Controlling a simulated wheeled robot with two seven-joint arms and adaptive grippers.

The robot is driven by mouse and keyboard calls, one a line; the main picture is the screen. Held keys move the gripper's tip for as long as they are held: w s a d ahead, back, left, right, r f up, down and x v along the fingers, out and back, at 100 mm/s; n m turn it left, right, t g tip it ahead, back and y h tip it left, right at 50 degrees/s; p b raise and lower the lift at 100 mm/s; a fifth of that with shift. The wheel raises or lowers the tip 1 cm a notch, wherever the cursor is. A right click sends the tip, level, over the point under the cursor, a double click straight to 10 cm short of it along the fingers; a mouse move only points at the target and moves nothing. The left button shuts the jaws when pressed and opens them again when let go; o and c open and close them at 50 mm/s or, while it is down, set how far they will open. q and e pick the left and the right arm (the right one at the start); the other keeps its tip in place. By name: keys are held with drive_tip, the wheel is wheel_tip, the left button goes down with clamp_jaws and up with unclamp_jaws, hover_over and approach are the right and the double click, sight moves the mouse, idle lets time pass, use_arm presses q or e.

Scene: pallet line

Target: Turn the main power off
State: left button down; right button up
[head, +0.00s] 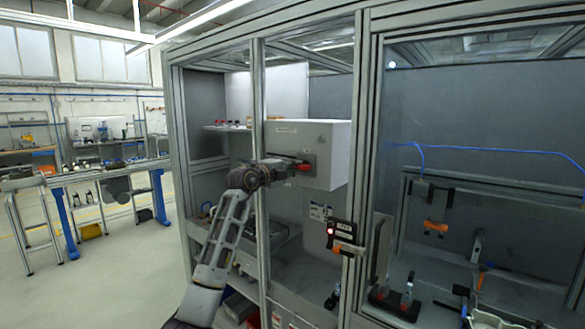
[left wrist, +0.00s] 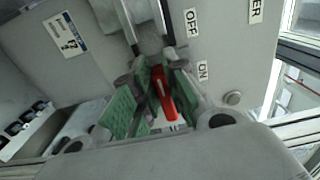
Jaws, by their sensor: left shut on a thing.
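The main power switch has a red handle (head: 304,167) on the front of a light grey box (head: 333,140) inside the framed cabinet. My left gripper (head: 288,164) reaches in from the left and is at the handle. In the left wrist view, the red handle (left wrist: 164,94) lies between the green finger pads of my left gripper (left wrist: 160,100), which is shut on it. The ON label (left wrist: 203,72) is beside the handle, and the OFF label (left wrist: 192,23) is farther up in that picture. My fingers partly hide the handle's base. My right gripper is not in view.
A cabinet post (head: 259,95) stands close to my left arm. A small black device with a red light (head: 331,231) is on the post below the box. Orange-and-black tools (head: 436,227) are in the right bay. Workbenches (head: 110,163) stand at the far left.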

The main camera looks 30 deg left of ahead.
use_arm(q)
drive_tip(key=c, duration=1.4)
unclamp_jaws()
drive_tip(key=shift+a, duration=0.1)
drive_tip(key=shift+c, duration=0.2)
drive_tip(key=shift+s, duration=0.1)
drive_tip(key=s, duration=1.1)
drive_tip(key=shift+s+a, duration=0.4)
drive_tip(key=shift+a, duration=0.05)
